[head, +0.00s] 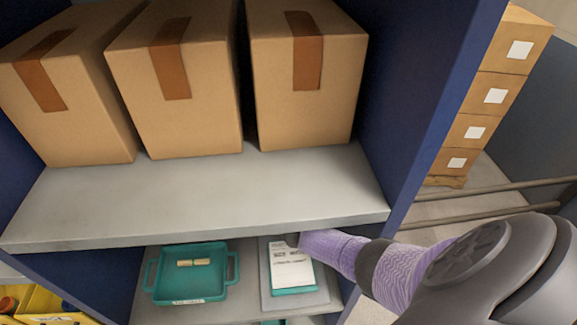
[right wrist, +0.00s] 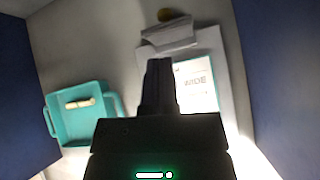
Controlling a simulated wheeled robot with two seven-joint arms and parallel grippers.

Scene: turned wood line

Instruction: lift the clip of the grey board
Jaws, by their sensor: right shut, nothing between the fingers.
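The grey board (head: 322,291) lies on the lower shelf with white printed paper (head: 290,268) on it, and a teal edge shows under the paper. In the right wrist view the board (right wrist: 231,80) has a pale grey clip (right wrist: 170,36) at its upper end. My right gripper (right wrist: 160,62) is shut and empty, its fingertips over the board just below the clip in the picture; I cannot tell whether they touch it. In the head view my right arm reaches in from the right and its gripper is hidden. My left gripper is not in view.
A teal tray (head: 192,297) with small wooden pieces (head: 194,262) stands left of the board. The upper shelf (head: 200,205), carrying cardboard boxes (head: 305,85), overhangs the lower one. A blue side panel (head: 445,90) bounds the right. A small brass-coloured round thing (right wrist: 168,15) lies beyond the clip.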

